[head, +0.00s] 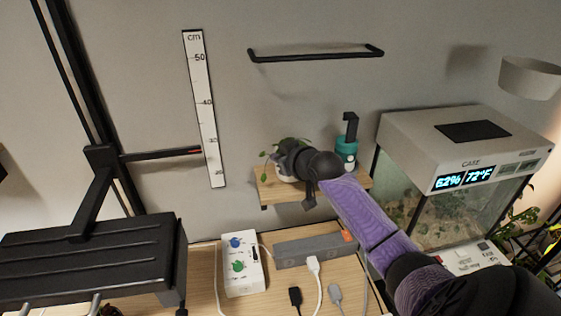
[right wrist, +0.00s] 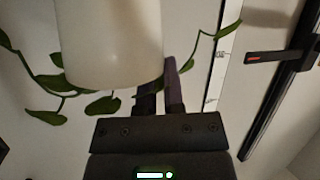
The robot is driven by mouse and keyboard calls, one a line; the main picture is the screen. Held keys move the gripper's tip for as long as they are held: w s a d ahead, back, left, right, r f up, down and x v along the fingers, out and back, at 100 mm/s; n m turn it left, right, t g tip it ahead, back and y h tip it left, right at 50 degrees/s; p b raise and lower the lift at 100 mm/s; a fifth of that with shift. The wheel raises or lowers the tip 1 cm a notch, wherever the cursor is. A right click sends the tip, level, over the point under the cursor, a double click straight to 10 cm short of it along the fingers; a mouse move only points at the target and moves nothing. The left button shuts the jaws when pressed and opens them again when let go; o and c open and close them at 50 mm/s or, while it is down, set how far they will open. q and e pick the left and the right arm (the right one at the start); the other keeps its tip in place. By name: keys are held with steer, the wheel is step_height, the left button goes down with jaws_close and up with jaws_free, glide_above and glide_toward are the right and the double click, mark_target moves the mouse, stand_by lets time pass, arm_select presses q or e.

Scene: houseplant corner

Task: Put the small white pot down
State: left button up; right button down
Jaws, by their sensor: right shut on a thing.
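The small white pot (head: 287,179) with a trailing green plant (head: 268,153) is at the left part of the wooden wall shelf (head: 268,193). My right gripper (head: 293,160) reaches it from the right and hides most of it. In the right wrist view the pot (right wrist: 108,40) fills the upper left, with leaves around it, and the dark gripper fingers (right wrist: 160,92) are shut on it. I cannot tell whether the pot's base touches the shelf. My left gripper is not in view.
A teal bottle with a black top (head: 346,150) stands at the shelf's right. A glass tank (head: 425,200) is further right. A black rail (head: 315,56) is above, a ruler (head: 204,110) to the left. Below, a table (head: 205,295) holds a power strip (head: 308,250) and white box (head: 240,262).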

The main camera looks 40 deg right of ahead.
steer(key=shift+f, duration=0.4)
steer(key=c, duration=0.7)
jaws_free()
steer(key=shift+c, duration=0.2)
arm_select(q)
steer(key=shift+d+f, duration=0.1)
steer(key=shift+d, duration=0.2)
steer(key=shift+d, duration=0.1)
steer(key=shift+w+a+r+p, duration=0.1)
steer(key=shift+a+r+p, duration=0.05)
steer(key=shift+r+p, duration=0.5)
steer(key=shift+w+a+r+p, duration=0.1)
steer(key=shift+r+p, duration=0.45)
steer(key=shift+p, duration=0.05)
arm_select(e)
steer(key=v, duration=1.2)
